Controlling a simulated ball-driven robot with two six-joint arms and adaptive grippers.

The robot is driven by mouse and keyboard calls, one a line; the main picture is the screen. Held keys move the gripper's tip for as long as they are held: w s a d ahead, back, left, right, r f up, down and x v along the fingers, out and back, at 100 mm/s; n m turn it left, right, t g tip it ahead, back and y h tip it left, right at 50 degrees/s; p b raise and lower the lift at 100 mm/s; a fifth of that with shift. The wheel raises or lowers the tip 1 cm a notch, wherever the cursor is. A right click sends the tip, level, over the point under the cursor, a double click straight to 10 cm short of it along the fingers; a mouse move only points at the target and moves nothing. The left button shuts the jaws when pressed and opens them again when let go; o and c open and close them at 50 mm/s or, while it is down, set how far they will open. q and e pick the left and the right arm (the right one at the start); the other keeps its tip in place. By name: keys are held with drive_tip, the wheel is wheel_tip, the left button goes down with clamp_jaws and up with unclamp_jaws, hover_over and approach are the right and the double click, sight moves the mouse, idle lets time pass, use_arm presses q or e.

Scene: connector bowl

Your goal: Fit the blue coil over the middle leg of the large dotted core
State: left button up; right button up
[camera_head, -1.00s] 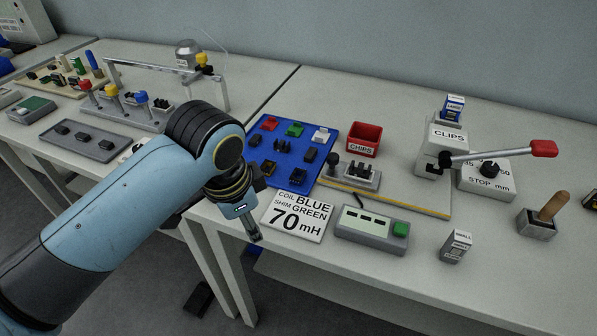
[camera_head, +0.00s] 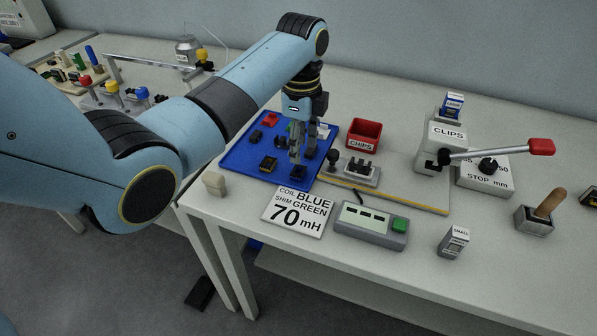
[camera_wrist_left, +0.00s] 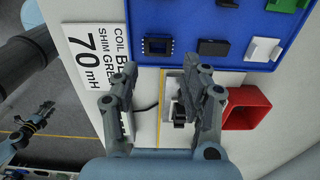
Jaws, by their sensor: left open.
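My left gripper (camera_head: 297,160) is open and points down over the front right part of the blue tray (camera_head: 238,150). Several small dark parts lie on the tray, partly hidden by the gripper. In the left wrist view its open fingers (camera_wrist_left: 167,72) are empty, and a dark square part (camera_wrist_left: 158,46) lies on the tray beyond them. I cannot tell which part is the large dotted core. A dark core-shaped piece (camera_head: 361,168) sits in a grey fixture right of the tray. A blue piece (camera_head: 142,94), perhaps the coil, stands at the left. A gripper-like part, perhaps my right gripper (camera_wrist_left: 42,112), shows small at the left wrist view's edge.
A card (camera_head: 297,213) reads coil blue, shim green, 70 mH. A red chips bin (camera_head: 364,138), a grey meter box (camera_head: 371,225) and a clip press with a red-handled lever (camera_head: 500,150) stand to the right. A beige block (camera_head: 214,183) stands near the front left edge.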

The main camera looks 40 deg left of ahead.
sight(299, 166)
use_arm(q)
wheel_tip(299, 166, down, 6)
drive_tip(key=shift+s+a+f, duration=0.15)
drive_tip(key=shift+f, duration=0.05)
drive_tip(key=c, duration=0.8)
drive_tip(key=shift+o, duration=0.2)
drive_tip(key=shift+r, duration=0.15)
